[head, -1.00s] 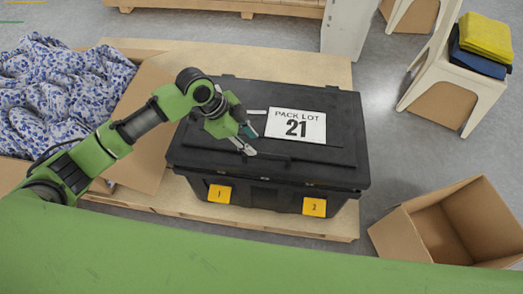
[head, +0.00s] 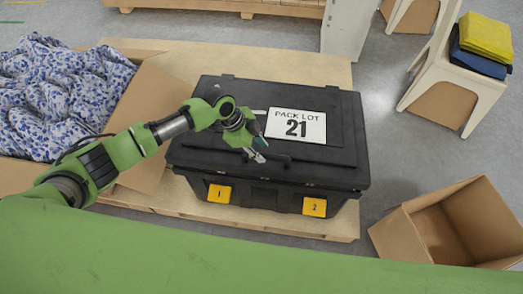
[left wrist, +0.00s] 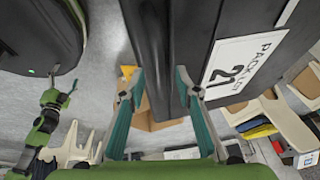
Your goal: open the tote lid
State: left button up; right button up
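The black tote (head: 270,180) stands on a wooden pallet with its lid (head: 215,150) closed. The lid bears a white "PACK LOT 21" label (head: 296,125), which also shows in the left wrist view (left wrist: 228,75). Yellow tags 1 (head: 219,194) and 2 (head: 314,207) are on its front. My left gripper (head: 262,151) is over the lid, just left of and below the label. In the left wrist view its two fingers (left wrist: 158,82) are apart, with a dark edge of the tote between or beyond them; contact cannot be told.
A cardboard box (head: 150,115) of blue-patterned cloth (head: 60,95) stands left of the tote. An open empty carton (head: 400,235) is on the floor at right. A stool (head: 470,90) with folded yellow and blue cloths is at upper right.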

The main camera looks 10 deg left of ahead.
pick_arm(q)
jog(key=shift+d+f, duration=0.2)
jog(key=shift+f, duration=0.35)
grip_shut()
jog(key=shift+r, duration=0.1)
